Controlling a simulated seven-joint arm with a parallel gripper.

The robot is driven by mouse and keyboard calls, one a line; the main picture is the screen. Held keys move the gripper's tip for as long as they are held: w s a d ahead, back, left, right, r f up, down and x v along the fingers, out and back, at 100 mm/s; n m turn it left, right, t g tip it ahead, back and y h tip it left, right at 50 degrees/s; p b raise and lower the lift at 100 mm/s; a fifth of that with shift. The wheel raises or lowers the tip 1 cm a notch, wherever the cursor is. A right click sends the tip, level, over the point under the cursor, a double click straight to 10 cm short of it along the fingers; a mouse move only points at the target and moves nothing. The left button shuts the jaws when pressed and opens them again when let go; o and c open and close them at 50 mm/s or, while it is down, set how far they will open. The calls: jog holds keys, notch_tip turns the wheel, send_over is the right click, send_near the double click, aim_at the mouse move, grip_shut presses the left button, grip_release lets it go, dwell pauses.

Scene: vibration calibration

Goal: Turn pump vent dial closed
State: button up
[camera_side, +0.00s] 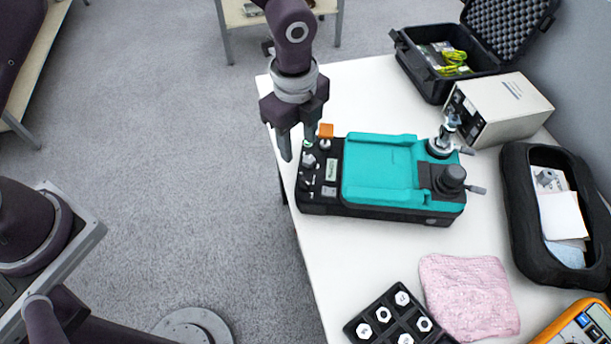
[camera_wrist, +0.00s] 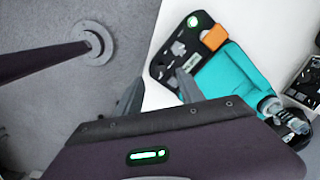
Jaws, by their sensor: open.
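The pump unit (camera_side: 385,170) is a teal and black box lying on the white table. Its black control panel (camera_side: 320,192) is at the left end and carries small knobs, switches and a display. A small grey knob (camera_side: 309,161) sits on this panel; I cannot tell which control is the vent dial. An orange block (camera_side: 326,130) stands at the panel's far edge and also shows in the wrist view (camera_wrist: 214,37). My gripper (camera_side: 299,148) is open and empty, pointing down at the panel's left edge. In the wrist view, its fingers (camera_wrist: 158,82) are apart beside the panel.
A metal fitting (camera_side: 443,137) and a black knob with a lever (camera_side: 452,179) rise at the unit's right end. A cream box (camera_side: 500,108), an open black case (camera_side: 440,85), a black pouch (camera_side: 515,215), a pink cloth (camera_side: 468,297) and a black tray (camera_side: 385,312) surround it.

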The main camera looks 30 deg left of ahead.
jog(key=m, duration=0.1)
send_over(305, 181)
notch_tip(305, 181, down, 4)
jog(key=shift+d+f, duration=0.1)
jog(key=shift+f, duration=0.05)
notch_tip(305, 181, down, 7)
jog(key=shift+r, duration=0.1)
grip_shut()
